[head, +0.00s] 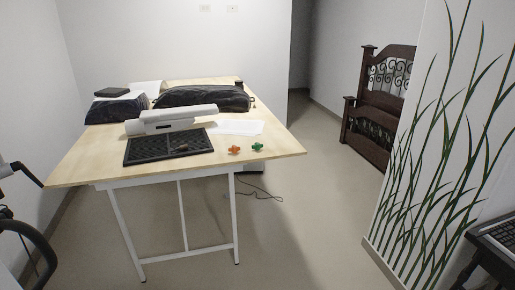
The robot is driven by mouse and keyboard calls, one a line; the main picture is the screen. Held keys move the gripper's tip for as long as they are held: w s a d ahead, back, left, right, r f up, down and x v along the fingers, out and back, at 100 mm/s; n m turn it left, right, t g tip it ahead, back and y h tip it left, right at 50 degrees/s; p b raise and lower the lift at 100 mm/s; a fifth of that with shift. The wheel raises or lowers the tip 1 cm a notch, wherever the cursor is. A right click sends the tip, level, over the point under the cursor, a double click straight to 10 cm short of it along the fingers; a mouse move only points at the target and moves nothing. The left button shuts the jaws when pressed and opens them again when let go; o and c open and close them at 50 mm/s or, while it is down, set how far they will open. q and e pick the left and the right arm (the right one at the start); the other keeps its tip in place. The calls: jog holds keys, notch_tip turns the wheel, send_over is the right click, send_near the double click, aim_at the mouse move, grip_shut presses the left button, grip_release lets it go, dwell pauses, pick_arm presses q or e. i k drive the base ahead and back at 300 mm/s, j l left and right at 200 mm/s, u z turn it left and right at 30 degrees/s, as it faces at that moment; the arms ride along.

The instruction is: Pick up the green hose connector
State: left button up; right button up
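A small green hose connector (257,147) lies on the light wooden table (270,150), near its front right part. A similar orange connector (234,150) lies just left of it, with a small gap between them. Both are too small in the picture to make out fine detail. I see neither of my grippers in the head view, and nothing is touching the green connector.
A black tray (140,152) with a small object in it lies left of the connectors. Behind are a white device (170,119), papers (237,127) and dark bags (205,97). Floor right of the table is clear. A cable (258,192) lies beneath it.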

aim_at(256, 146)
jog(key=i+l, duration=0.85)
jog(key=i, duration=0.15)
